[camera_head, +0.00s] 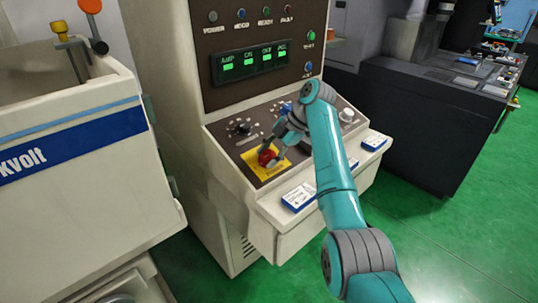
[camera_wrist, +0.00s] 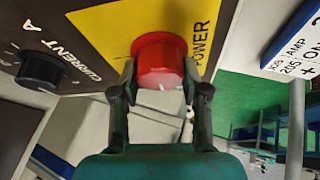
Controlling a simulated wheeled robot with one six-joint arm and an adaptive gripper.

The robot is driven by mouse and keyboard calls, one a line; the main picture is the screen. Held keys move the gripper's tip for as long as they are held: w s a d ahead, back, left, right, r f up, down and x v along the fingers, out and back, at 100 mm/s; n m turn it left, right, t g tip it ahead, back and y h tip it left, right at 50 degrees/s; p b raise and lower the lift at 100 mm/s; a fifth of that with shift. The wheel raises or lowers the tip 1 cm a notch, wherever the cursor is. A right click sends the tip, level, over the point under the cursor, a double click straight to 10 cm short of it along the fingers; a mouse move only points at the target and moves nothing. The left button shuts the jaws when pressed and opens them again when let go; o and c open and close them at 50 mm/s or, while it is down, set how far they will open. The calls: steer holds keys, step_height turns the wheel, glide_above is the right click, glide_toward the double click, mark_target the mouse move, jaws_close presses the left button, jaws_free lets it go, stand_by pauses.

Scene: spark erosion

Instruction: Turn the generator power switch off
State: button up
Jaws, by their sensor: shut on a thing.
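The generator power switch is a red knob (camera_head: 267,157) on a yellow plate (camera_head: 252,167) at the left front of the sloping control panel. In the wrist view the red knob (camera_wrist: 162,62) stands out from the yellow plate (camera_wrist: 110,22), which is marked POWER. A small white mark shows on the knob's near rim. My gripper (camera_head: 277,152) is at the knob, with one finger on each side of it. In the wrist view my gripper's fingers (camera_wrist: 160,88) are closed on the knob's sides. The knob's far side is hidden.
A black CURRENT A knob (camera_wrist: 40,71) sits left of the switch in the wrist view. White labels (camera_head: 299,197) lie along the panel's front ledge. The cream tank (camera_head: 75,150) stands close on the left. Green floor (camera_head: 450,230) is open at the right.

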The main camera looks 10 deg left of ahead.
steer(key=shift+f, duration=0.5)
steer(key=o, duration=1.1)
steer(key=shift+f, duration=0.1)
steer(key=shift+o, duration=0.2)
steer(key=shift+w+r, duration=0.1)
steer(key=shift+r, duration=0.2)
steer(key=shift+r, duration=0.15)
steer(key=v, duration=0.7)
steer(key=shift+d, duration=0.15)
